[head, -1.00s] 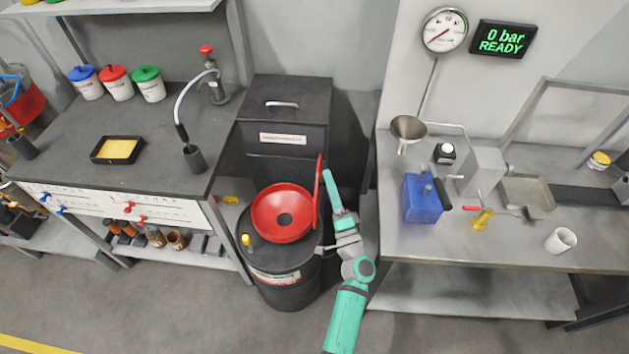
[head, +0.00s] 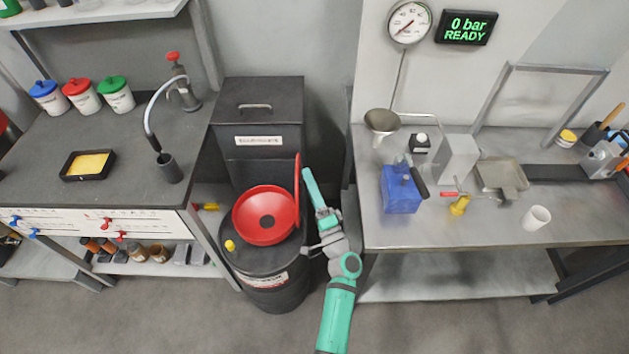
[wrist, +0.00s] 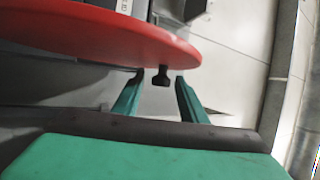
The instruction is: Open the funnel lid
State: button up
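The red funnel (head: 265,215) sits on top of a black drum (head: 268,290). Its red lid (head: 298,190) stands upright on the funnel's right side, seen nearly edge-on in the head view, so the funnel's bowl is uncovered. In the wrist view the red lid (wrist: 100,28) fills the upper left, with a small black knob (wrist: 162,76) at its edge. My gripper (wrist: 158,80) has its two green fingers apart, one on each side of the knob, with gaps visible. In the head view my gripper (head: 308,174) is just right of the lid.
A steel bench on the right holds a blue box (head: 402,190), a small metal funnel (head: 381,122) and a white cup (head: 536,217). A dark cabinet (head: 258,110) stands behind the drum. A dark workbench (head: 130,178) is on the left.

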jog(key=v, duration=1)
jog(key=shift+s+d, duration=0.2)
jog(key=shift+d, duration=0.1)
jog(key=shift+f, duration=0.1)
